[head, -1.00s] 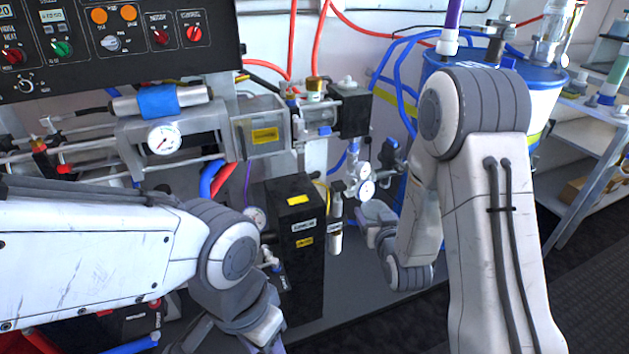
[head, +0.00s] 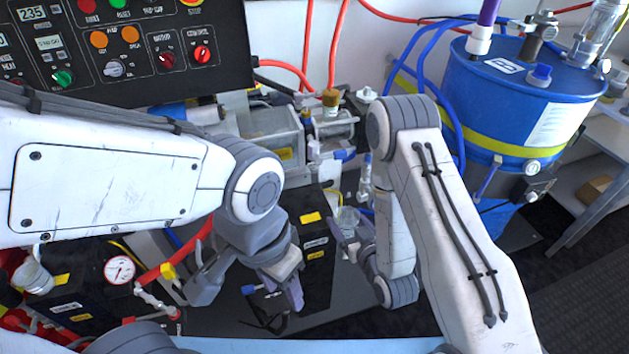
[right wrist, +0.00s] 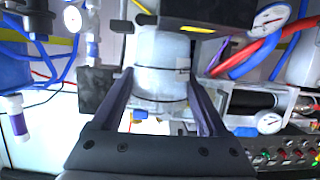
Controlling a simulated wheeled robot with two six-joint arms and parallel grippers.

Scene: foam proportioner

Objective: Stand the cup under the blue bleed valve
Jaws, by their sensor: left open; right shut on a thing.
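The cup (head: 348,218) is a small clear, whitish vessel. My right gripper (head: 350,232) is shut on it, above the dark deck and just right of the black box. In the right wrist view the cup (right wrist: 160,78) sits between the two fingers, its lower end partly hidden. My left gripper (head: 247,290) is open and empty, in front of the black box. A small blue part (head: 268,293) shows between its fingers. Another blue handle (head: 345,155) is on the pipework above the cup. I cannot tell which of these is the bleed valve.
The black box (head: 312,238) with yellow labels stands between my grippers. A blue drum (head: 520,95) with hoses is at the back right. A gauge and red pipes (head: 119,269) lie left of my left gripper. Bare deck (head: 350,290) shows in front.

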